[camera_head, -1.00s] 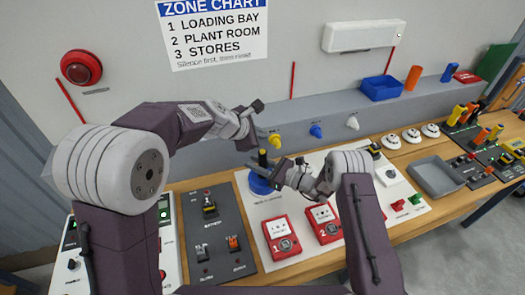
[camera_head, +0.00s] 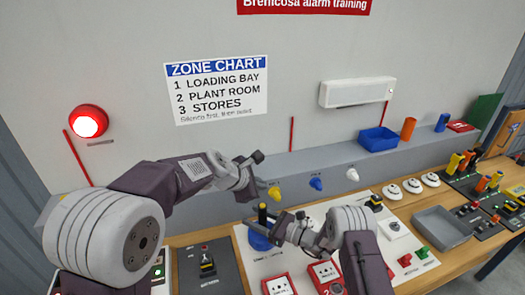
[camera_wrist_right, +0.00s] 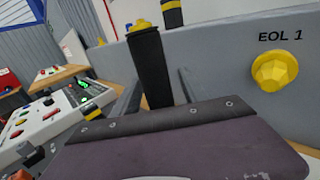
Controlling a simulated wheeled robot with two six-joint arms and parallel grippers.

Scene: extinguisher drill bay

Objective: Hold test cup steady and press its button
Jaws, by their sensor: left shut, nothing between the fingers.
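The test cup (camera_head: 262,216) is a dark upright cylinder with a yellow top, standing over a blue round base (camera_head: 257,238). In the right wrist view the cup (camera_wrist_right: 150,68) rises just beyond my gripper, its yellow button (camera_wrist_right: 141,24) on top. My right gripper (camera_head: 274,230) is low beside the cup; its fingers (camera_wrist_right: 158,98) flank the cup with a visible gap on the right, and its lower part is hidden. My left gripper (camera_head: 252,176) is shut and empty, up and slightly left of the cup, apart from it.
A yellow plug (camera_head: 274,193), a blue one and a white one line the grey ledge behind. Red call points (camera_head: 279,286) stand in front. A switch panel (camera_head: 208,268) is at left, a grey tray (camera_head: 441,228) at right. The red wall beacon (camera_head: 88,121) is lit.

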